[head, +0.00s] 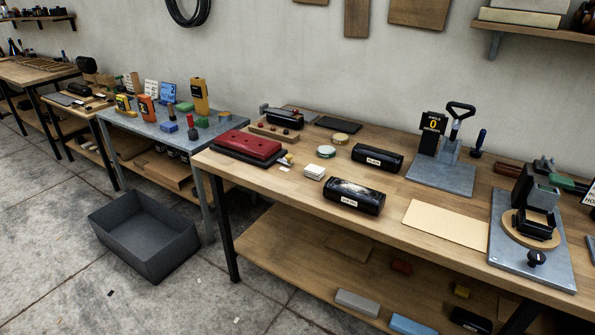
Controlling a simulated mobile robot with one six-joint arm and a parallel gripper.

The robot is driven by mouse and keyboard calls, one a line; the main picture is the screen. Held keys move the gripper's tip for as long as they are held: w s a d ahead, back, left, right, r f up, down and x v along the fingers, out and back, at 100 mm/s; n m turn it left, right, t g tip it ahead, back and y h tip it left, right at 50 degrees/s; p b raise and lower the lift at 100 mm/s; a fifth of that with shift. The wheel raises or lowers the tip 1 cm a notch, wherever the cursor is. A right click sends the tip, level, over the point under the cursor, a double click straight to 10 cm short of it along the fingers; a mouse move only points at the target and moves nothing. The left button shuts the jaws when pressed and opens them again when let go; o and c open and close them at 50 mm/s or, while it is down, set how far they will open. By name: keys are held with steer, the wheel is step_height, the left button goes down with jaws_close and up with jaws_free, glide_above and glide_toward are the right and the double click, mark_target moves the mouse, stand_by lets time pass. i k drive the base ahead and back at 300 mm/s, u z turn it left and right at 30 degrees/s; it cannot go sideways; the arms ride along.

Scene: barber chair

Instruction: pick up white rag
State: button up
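A small white item (315,171) lies on the wooden workbench (232,164), between the red case (247,146) and a black glossy cylinder with a label (354,196). It looks like a small folded stack, and may be the white rag; it is too small to be sure. A smaller pale scrap (284,169) lies to its left near the bench's front edge. My gripper is not in view.
A round tin (326,152) and a second black cylinder (377,157) stand close behind the white item. A beige sheet (446,222) and a press-like tool (531,215) are to the right. A grey open bin (146,235) sits on the floor at left.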

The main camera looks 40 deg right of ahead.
mark_target(314, 172)
steer(key=u, duration=0.15)
steer(key=i, duration=0.85)
steer(key=z, duration=0.3)
